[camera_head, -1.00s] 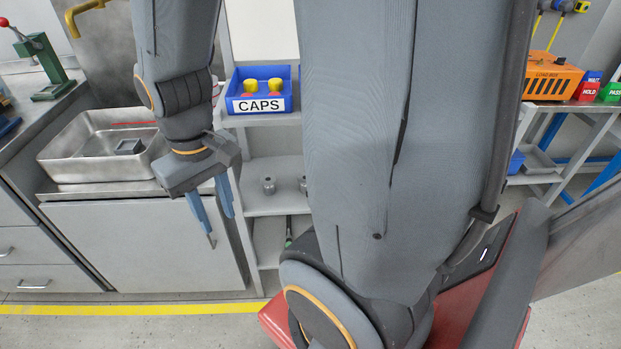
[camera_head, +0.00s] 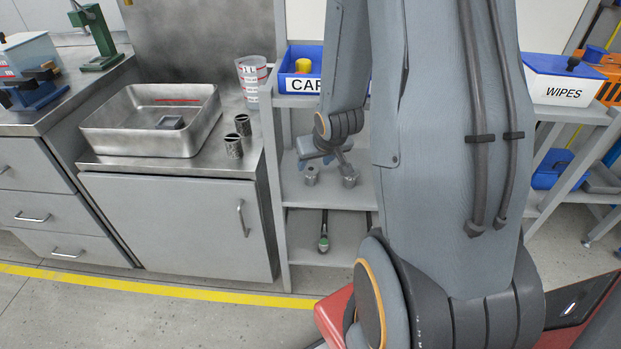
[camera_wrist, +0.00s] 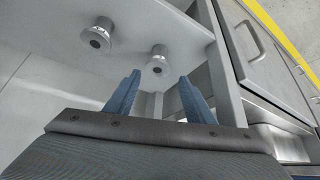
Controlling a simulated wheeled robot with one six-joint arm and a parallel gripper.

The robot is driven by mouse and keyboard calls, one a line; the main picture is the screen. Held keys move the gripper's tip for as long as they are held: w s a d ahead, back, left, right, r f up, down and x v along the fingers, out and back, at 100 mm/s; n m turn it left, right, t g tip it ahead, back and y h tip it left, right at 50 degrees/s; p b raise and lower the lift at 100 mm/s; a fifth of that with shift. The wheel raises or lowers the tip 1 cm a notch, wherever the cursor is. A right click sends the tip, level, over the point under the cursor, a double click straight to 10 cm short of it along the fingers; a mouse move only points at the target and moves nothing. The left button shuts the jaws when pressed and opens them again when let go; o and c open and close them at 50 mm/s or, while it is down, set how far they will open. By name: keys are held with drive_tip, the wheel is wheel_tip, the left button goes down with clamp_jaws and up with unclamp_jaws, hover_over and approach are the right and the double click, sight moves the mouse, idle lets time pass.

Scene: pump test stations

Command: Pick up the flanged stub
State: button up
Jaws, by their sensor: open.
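Two grey metal cylindrical parts stand on the middle shelf: a left one (camera_head: 311,176) and a right one (camera_head: 349,178). Both look stub-like, and I cannot tell surely which is the flanged stub. In the wrist view, one part (camera_wrist: 158,62) shows just beyond and between my fingertips. The other part (camera_wrist: 97,35) is off to the upper left. My gripper (camera_wrist: 158,82) is open, its blue fingers apart with nothing between them. In the head view, my gripper is by the shelf, close to the two parts and partly hidden by my arm.
A blue CAPS bin (camera_head: 300,84) sits on the shelf above. A green-tipped tool (camera_head: 323,238) lies on the lower shelf. Left of the shelves, the counter holds a steel tray (camera_head: 130,135), a beaker (camera_head: 251,78) and two dark cups (camera_head: 233,147). The shelf's upright is close by.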

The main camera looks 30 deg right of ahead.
sight(312, 171)
drive_tip(key=shift+s+x, duration=0.15)
drive_tip(key=shift+x, duration=1.7)
drive_tip(key=shift+s+x, duration=0.1)
drive_tip(key=shift+x, duration=1.75)
drive_tip(key=shift+d+f, duration=0.15)
drive_tip(key=shift+c, duration=0.4)
drive_tip(key=c, duration=0.9)
